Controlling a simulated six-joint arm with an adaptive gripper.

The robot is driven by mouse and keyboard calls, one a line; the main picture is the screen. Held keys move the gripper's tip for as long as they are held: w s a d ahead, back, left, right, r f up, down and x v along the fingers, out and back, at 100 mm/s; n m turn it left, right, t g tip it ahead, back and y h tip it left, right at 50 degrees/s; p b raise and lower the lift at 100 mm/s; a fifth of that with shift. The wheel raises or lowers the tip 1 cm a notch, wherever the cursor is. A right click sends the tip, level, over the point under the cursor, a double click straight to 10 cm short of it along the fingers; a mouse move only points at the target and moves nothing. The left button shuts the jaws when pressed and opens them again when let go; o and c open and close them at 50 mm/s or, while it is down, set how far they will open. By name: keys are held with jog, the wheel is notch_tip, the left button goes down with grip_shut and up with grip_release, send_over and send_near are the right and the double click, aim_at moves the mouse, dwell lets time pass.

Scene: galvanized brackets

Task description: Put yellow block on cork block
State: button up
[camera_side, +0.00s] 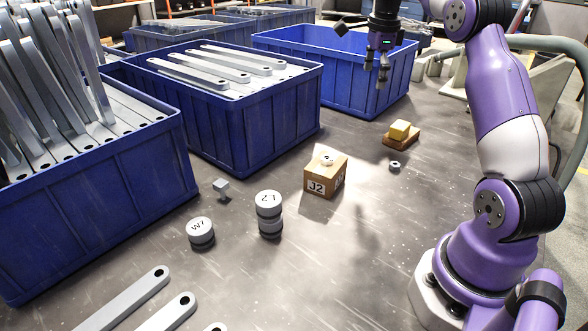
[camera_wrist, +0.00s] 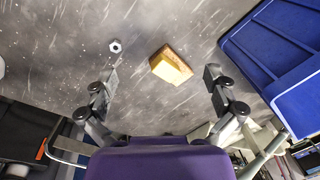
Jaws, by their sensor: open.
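The yellow block (camera_side: 399,130) rests on top of the flat brown cork block (camera_side: 401,141) on the table, right of centre in the side view. In the wrist view the yellow block (camera_wrist: 173,69) covers much of the cork block (camera_wrist: 157,60), whose edge shows at the upper left. My gripper (camera_side: 376,66) is open and empty, raised above the table near the pair and apart from both blocks. In the wrist view its fingers stand wide on either side of the blocks.
A hex nut (camera_side: 395,166) lies near the cork block. A box marked J2 (camera_side: 318,187) carries a small white piece. Blue bins (camera_side: 240,140) line the back; the right blue bin (camera_side: 400,88) is close to my gripper.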

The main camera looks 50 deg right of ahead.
jog(key=a+r+n+t, duration=0.1)
jog(key=a+r+n, duration=0.3)
jog(key=a+n, duration=0.55)
jog(key=s+a+f+n+t, duration=0.1)
jog(key=s+a+f+n, duration=0.1)
jog(key=s+a+n, duration=0.4)
jog(key=s+a+f+n+t+y, duration=0.1)
jog(key=s+a+f+n+t, duration=0.1)
jog(key=s+a+n, duration=0.4)
jog(key=a+f+n, duration=0.1)
jog(key=a+n, duration=0.4)
jog(key=a, duration=0.2)
jog(key=shift+t, duration=0.3)
